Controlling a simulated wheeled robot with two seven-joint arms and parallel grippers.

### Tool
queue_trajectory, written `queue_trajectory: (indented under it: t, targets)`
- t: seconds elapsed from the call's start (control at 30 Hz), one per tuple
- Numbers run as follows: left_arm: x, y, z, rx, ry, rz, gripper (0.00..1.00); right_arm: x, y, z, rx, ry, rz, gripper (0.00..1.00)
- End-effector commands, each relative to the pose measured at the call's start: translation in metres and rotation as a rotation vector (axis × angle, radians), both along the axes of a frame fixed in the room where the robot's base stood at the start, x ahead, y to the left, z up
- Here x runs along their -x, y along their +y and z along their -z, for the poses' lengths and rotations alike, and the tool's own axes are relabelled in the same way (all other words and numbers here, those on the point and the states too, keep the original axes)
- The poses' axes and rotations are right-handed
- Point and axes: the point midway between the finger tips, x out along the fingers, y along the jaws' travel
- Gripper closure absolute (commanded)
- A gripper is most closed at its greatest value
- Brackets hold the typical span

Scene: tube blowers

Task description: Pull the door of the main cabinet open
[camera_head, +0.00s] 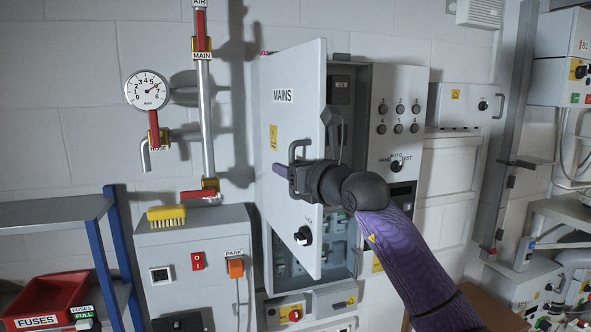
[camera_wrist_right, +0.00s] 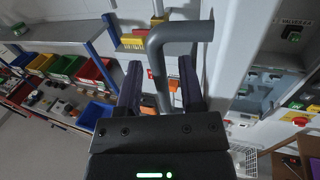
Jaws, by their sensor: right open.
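The main cabinet's door (camera_head: 290,110), marked MAINS, stands partly open, its right edge swung out from the cabinet (camera_head: 365,170). The cabinet's inside shows to the right of the door. A grey bar handle (camera_head: 298,150) sits on the door, and a dark knob (camera_head: 303,236) is below it. My right gripper (camera_head: 284,172) is at the handle, with my arm reaching in from the lower right. In the right wrist view, the grey handle (camera_wrist_right: 160,62) passes between the two spread fingers of my gripper (camera_wrist_right: 160,85). Whether a finger touches it is unclear. My left gripper is out of view.
A pressure gauge (camera_head: 147,89) and a vertical pipe (camera_head: 206,120) are on the wall to the left. A grey box (camera_head: 195,255) with a yellow brush (camera_head: 167,213) stands left of the door. A blue-framed shelf holds a red fuse bin (camera_head: 45,300).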

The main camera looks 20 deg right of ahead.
Motion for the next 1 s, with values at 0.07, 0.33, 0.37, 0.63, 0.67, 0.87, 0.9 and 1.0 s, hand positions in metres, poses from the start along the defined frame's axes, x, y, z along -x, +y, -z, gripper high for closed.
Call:
queue_trajectory:
  t: [0.07,0.33,0.37,0.63,0.67,0.87,0.9,1.0]
  targets:
    - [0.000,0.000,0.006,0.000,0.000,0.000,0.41,0.005,-0.002,0.002,0.000,-0.002,0.000,0.51]
    - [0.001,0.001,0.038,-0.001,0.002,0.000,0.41,0.053,-0.018,0.006,0.003,-0.004,0.002,0.51]
    - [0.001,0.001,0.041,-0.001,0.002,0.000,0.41,0.059,-0.020,0.005,0.002,-0.005,0.001,0.51]
    - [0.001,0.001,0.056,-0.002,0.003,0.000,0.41,0.092,-0.030,0.002,0.001,-0.003,0.001,0.51]
    - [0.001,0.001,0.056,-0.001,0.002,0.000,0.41,0.093,-0.030,0.002,0.001,-0.001,0.001,0.51]
    - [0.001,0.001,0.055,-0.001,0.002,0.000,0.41,0.093,-0.030,0.000,0.000,-0.001,0.000,0.51]
    - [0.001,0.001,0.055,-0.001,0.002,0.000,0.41,0.093,-0.030,0.000,0.000,-0.001,0.000,0.51]
    - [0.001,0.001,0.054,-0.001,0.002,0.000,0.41,0.093,-0.030,0.000,0.000,-0.001,0.000,0.51]
